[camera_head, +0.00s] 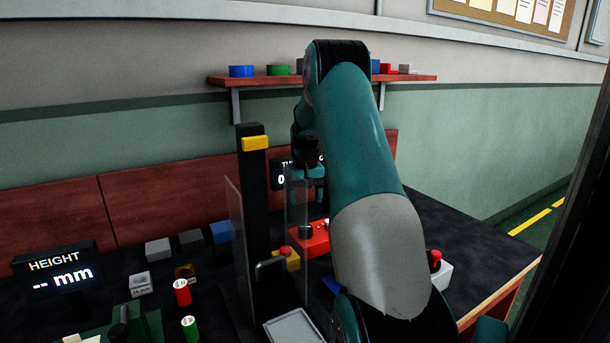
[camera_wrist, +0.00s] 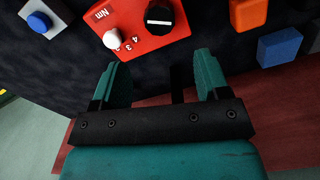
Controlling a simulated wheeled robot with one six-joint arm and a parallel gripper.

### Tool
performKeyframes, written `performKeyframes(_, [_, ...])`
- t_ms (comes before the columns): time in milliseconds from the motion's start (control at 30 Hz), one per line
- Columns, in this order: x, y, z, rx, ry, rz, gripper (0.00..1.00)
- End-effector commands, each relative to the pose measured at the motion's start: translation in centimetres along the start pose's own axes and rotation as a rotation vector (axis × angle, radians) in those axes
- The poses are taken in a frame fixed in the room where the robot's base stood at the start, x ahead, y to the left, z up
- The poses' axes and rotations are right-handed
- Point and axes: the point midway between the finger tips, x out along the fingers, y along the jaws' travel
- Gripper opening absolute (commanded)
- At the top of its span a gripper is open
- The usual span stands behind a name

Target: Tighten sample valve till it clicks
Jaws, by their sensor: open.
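A red box (camera_wrist: 140,25) marked "Nm" with small numerals lies beyond my fingertips in the wrist view. It carries a black knob (camera_wrist: 159,17) with a white line and a white round knob (camera_wrist: 112,39). I cannot tell which part, if any, is the sample valve. My gripper (camera_wrist: 164,72) is open and empty, its two teal fingers apart and not touching the box in that picture.
A black post (camera_head: 254,200) with a yellow block and clear panels stand left of my arm. A height display (camera_head: 55,272) and several small blocks and cylinders are at left. A wall shelf (camera_head: 270,81) is above. A box with a red button (camera_head: 440,270) is at right.

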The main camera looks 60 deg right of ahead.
Motion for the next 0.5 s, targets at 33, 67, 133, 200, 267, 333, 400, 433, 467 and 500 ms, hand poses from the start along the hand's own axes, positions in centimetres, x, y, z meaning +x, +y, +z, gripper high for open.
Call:
performKeyframes(33, [-1.5, 0.0, -0.1, 0.0, 0.005, 0.0, 0.69])
performKeyframes(67, [-2.1, 0.0, 0.0, 0.0, 0.004, 0.0, 0.69])
performKeyframes(133, [-3.7, 0.0, -0.1, 0.0, 0.004, 0.0, 0.69])
performKeyframes(200, [-4.9, 0.0, 0.0, 0.0, 0.002, 0.0, 0.69])
performKeyframes(267, [-5.8, 0.0, -0.1, 0.0, 0.003, 0.0, 0.69])
performKeyframes(333, [-6.6, 0.0, 0.0, 0.0, 0.002, 0.0, 0.69])
performKeyframes(400, [-7.1, 0.0, 0.0, 0.0, 0.0, 0.0, 0.69])
performKeyframes(433, [-7.2, 0.0, 0.0, 0.0, 0.0, 0.0, 0.69])
performKeyframes(467, [-7.3, 0.0, 0.0, 0.0, 0.0, 0.0, 0.69])
performKeyframes(500, [-7.4, 0.0, 0.0, 0.0, 0.0, 0.0, 0.69])
